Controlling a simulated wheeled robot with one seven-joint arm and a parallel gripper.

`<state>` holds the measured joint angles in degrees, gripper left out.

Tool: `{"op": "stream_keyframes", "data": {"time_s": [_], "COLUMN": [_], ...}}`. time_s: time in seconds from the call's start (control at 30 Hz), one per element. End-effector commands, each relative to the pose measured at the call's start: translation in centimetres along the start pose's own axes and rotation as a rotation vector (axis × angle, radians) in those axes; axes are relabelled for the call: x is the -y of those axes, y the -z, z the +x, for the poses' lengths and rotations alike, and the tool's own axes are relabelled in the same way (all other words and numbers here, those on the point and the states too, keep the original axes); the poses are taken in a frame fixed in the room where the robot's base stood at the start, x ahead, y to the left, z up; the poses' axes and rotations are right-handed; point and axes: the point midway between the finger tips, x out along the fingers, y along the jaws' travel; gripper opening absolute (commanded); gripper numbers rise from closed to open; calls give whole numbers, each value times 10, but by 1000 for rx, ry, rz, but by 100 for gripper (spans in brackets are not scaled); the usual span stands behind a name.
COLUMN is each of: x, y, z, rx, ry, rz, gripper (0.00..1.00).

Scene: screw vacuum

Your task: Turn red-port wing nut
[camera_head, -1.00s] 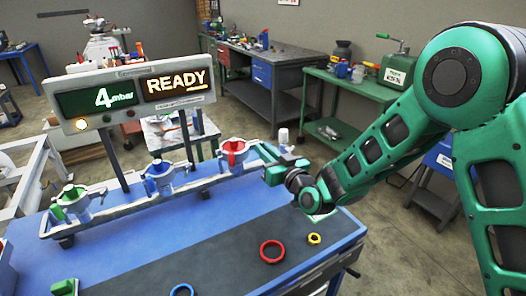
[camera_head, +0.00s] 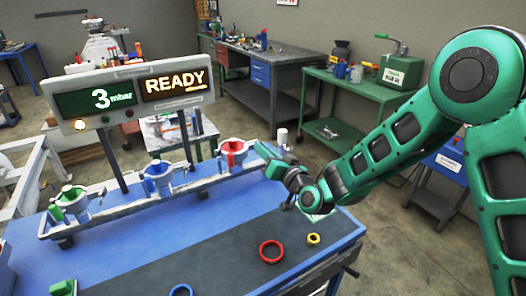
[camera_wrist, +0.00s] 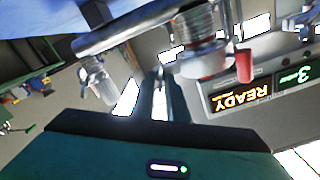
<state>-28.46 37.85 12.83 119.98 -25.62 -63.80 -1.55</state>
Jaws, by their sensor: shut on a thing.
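The red port (camera_head: 233,146) is a metal clamp fitting with a red part inside, at the right end of the rail on the blue table. It also shows upside down in the wrist view (camera_wrist: 205,60). My gripper (camera_head: 259,147) is at the right side of this port, its fingers pointing left toward the clamp. In the wrist view my two fingers (camera_wrist: 161,75) reach up to the clamp's side. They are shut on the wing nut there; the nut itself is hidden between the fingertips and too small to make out.
The display (camera_head: 140,94) above the rail reads 3 mbar and READY. The blue port (camera_head: 159,176) and green port (camera_head: 72,203) stand left on the same rail. A red ring (camera_head: 271,251), yellow ring (camera_head: 313,239) and blue ring (camera_head: 181,290) lie on the dark mat.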

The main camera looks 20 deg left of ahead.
Motion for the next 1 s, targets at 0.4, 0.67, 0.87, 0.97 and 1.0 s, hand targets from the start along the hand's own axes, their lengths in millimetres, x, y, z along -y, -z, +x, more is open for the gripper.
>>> {"op": "stream_keyframes", "data": {"time_s": [0.4, 0.67, 0.87, 0.97, 1.0], "x": [-9, -5, -3, -2, -2], "y": [4, 2, 1, 1, 1], "z": [0, 0, 0, -3, -5], "rx": [-7, -4, -3, -2, -1], "ry": [-13, -7, -4, -4, -3], "rz": [-10, -7, -5, -6, -6], "gripper": [23, 23, 23, 23, 23]}}
